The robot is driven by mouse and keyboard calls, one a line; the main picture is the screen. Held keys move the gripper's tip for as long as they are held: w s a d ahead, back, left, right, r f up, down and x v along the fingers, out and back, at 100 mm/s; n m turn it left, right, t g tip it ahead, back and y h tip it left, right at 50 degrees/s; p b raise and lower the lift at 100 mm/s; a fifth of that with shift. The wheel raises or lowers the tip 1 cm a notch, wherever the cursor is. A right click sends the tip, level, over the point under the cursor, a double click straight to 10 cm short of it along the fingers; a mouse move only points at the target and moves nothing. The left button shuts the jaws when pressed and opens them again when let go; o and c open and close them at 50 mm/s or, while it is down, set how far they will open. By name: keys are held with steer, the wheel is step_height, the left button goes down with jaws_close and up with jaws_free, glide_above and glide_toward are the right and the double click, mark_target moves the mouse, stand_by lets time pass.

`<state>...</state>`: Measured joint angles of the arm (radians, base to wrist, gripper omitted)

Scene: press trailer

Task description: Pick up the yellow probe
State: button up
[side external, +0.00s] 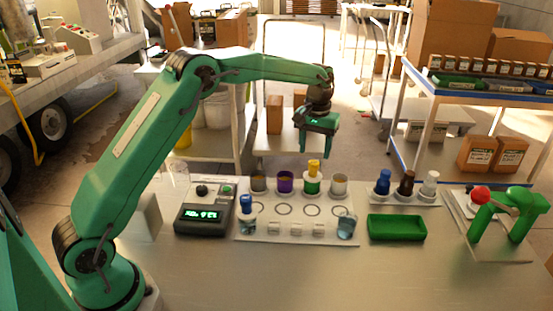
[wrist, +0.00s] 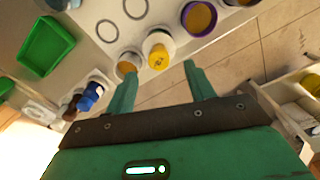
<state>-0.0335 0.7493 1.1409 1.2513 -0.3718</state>
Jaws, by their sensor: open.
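The yellow probe (side external: 313,167) stands upright in a green-banded jar (side external: 312,186) in the back row of the pale board (side external: 297,230). In the wrist view the yellow probe (wrist: 159,60) shows from above, near the gap between my fingertips. My gripper (side external: 315,154) is open and points down, just above and around the probe's top in the side view; I cannot tell whether a finger touches it. In the wrist view my gripper (wrist: 160,73) has a finger on either side, with nothing held.
A purple jar (side external: 285,183) and a pale jar (side external: 339,184) flank the probe's jar closely. A blue-topped probe (side external: 246,203) stands front left. A meter box (side external: 205,217) is left, a green tray (side external: 397,228) right, and a green press (side external: 510,215) far right.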

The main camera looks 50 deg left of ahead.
mark_target(314, 162)
steer(key=shift+f, duration=0.55)
steer(key=shift+s+d+f, duration=0.1)
steer(key=shift+f, duration=2.5)
jaws_close()
steer(key=shift+r, duration=0.2)
